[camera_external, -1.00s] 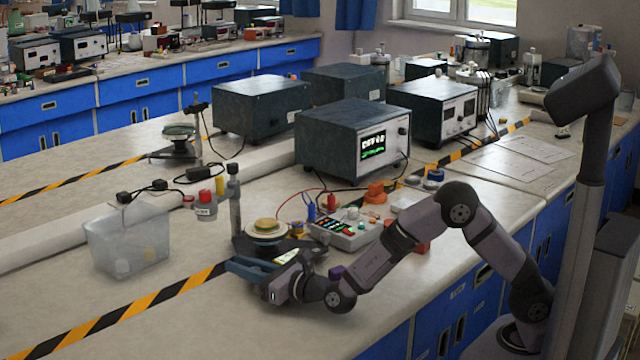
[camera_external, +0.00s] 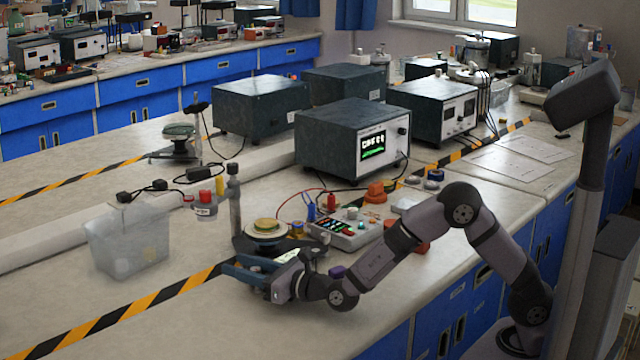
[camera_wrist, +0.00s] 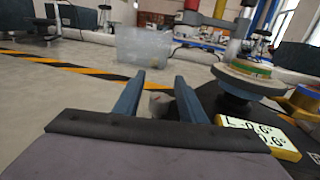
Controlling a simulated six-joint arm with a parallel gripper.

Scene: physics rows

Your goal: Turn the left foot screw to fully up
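The levelling apparatus (camera_external: 266,229) stands on the bench, with a round yellow-green top on a dark base. It also shows at the right of the wrist view (camera_wrist: 245,72). My gripper (camera_external: 230,264) is low beside its front left side, fingers pointing left. In the wrist view my gripper (camera_wrist: 158,78) is open, its two blue fingers apart. A small grey cylinder, seemingly the left foot screw (camera_wrist: 160,103), sits between them, with narrow gaps visible on both sides. Its lower part is hidden by my gripper body. A yellow-edged tag (camera_wrist: 262,137) marked "L" and "0.6°" lies right of the fingers.
A clear plastic bin (camera_external: 128,245) stands to the left. A grey post (camera_external: 234,200) rises behind the apparatus. A control box (camera_external: 345,232) with wires sits to its right. Striped tape (camera_external: 130,312) crosses the bench, and the bench front left is clear.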

